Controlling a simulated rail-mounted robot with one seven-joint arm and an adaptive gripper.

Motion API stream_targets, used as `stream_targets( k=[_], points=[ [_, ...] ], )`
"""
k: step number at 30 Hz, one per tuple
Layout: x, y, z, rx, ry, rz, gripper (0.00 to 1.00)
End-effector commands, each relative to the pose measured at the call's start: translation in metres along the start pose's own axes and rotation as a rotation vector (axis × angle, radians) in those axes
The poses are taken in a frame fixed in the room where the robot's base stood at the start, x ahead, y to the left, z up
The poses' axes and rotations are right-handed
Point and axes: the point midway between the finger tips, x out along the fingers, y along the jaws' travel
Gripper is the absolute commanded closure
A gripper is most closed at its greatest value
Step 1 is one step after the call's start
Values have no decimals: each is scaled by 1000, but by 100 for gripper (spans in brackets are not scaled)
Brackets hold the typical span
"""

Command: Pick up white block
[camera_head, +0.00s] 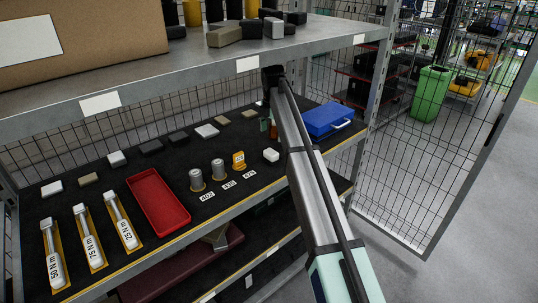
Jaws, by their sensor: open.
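Several white blocks lie on the dark middle shelf. One small white block (271,155) is near the front edge, just left of my arm. A flatter white block (207,131) lies farther back. Two more, a white block (116,159) and another white block (52,188), are in the back row at the left. The black end of my arm with my gripper (267,101) is over the back of this shelf, beyond the front white block and apart from it. My gripper is open; its fingers are small and partly hidden.
A red tray (159,203), two metal cylinders (196,180) and a yellow item (238,160) stand left of the front block. A blue case (328,119) lies to the right. The upper shelf (205,78) overhangs the back. A wire fence (430,160) bounds the right.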

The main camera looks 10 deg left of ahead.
Motion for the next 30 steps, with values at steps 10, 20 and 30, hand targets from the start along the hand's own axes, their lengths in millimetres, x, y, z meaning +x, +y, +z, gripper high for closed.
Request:
stream_targets(
  k=[10,20,30],
  points=[
    [39,0,-1,1,1,0,8],
    [69,0,-5,1,2,-1,8],
    [91,1,-4,1,1,1,8]
  ],
)
